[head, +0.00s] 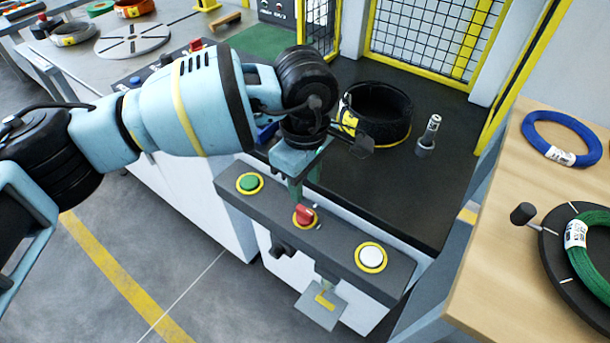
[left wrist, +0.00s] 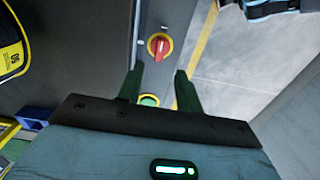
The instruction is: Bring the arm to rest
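My left arm reaches in from the left in the head view, its gripper (head: 298,188) pointing down over the control panel (head: 335,238). The fingers show apart in the left wrist view (left wrist: 160,82), with nothing between them. A red rotary switch (head: 304,215) is just below the fingers in the head view and ahead of them in the wrist view (left wrist: 160,46). I cannot tell whether the fingers touch the panel. A green button (head: 249,183) is left of the switch, and a white button (head: 371,257) is to the right. My right gripper is not in view.
A black coil (head: 380,115) lies on the dark machine top behind the gripper. A small metal post (head: 429,135) stands beside it. Yellow-framed mesh guards (head: 430,35) rise behind. A wooden table (head: 500,215) at right holds a blue coil (head: 561,138) and a green coil (head: 590,262). Floor at lower left is clear.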

